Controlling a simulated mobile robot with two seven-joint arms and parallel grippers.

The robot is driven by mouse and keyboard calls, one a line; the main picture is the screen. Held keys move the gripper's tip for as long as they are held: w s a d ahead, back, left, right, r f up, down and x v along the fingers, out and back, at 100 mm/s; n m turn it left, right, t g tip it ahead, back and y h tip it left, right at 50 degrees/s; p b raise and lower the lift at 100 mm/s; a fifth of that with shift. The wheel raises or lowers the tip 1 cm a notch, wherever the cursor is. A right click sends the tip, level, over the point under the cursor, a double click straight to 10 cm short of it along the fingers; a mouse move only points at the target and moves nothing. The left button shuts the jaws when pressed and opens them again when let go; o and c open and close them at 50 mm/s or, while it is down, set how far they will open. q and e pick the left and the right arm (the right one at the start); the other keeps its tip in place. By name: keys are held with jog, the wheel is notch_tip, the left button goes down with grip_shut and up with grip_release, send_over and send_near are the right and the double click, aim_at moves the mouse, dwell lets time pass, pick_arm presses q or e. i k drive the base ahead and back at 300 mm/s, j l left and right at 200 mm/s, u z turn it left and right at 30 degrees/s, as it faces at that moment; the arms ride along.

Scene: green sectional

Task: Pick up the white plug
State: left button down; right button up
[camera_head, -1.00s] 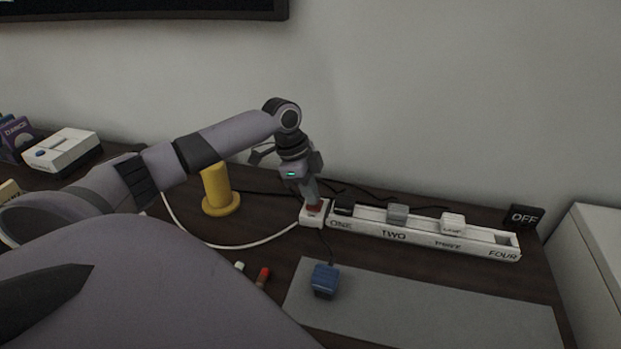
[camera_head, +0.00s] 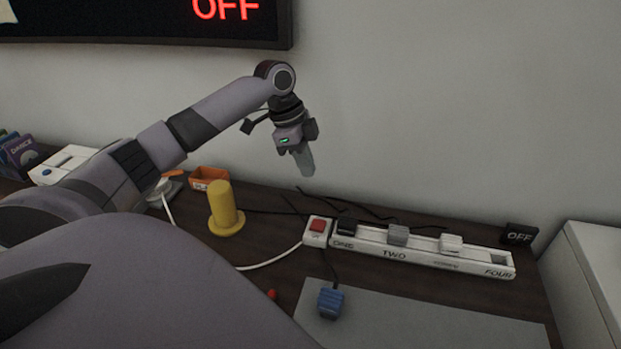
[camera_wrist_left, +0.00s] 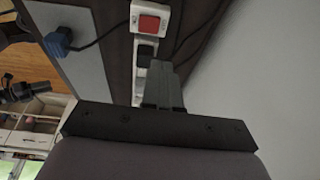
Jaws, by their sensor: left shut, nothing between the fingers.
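The white plug (camera_head: 451,243) sits in the white power strip (camera_head: 420,256), over the socket marked three. In the head view my left gripper (camera_head: 307,170) is shut and empty, raised above the desk behind the red switch (camera_head: 318,226) at the strip's left end. The plug is to its right and lower. In the left wrist view the shut fingers (camera_wrist_left: 161,78) point toward the strip; the red switch (camera_wrist_left: 149,23) shows beyond them, and the white plug cannot be made out.
A black plug (camera_head: 347,225) and a grey plug (camera_head: 397,235) also sit in the strip. A blue plug (camera_head: 331,302) lies at the edge of a grey mat (camera_head: 430,325). A yellow cylinder (camera_head: 223,207) stands left of the switch.

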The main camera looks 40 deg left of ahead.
aim_at(450, 246)
jog(key=k, duration=1)
